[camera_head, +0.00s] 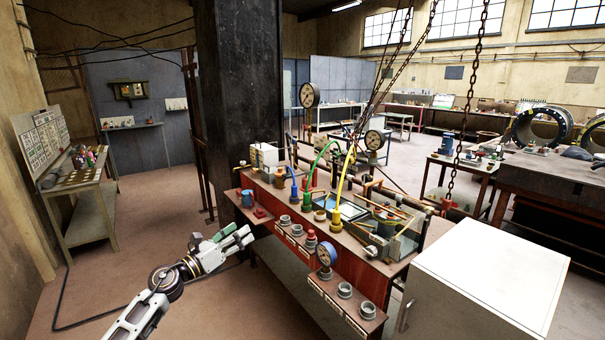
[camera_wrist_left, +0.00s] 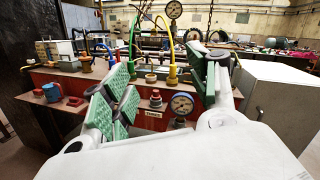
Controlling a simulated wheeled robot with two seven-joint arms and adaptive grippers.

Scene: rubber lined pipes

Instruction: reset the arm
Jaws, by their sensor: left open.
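My left arm comes in from the lower left in the head view. Its gripper (camera_head: 240,238) is in the air in front of the left end of the red workbench (camera_head: 283,209), apart from it. In the left wrist view the two green-padded fingers of the left gripper (camera_wrist_left: 165,95) stand wide apart with nothing between them. The red bench front, a gauge and fittings show beyond the fingers. My right gripper does not show in either view.
The bench carries blue, green and yellow hoses, gauges (camera_head: 326,253) and grey ring fittings (camera_head: 368,309). A white cabinet (camera_head: 490,285) stands at the right. A dark column (camera_head: 238,80) rises behind the bench. Chains (camera_head: 470,100) hang at the right.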

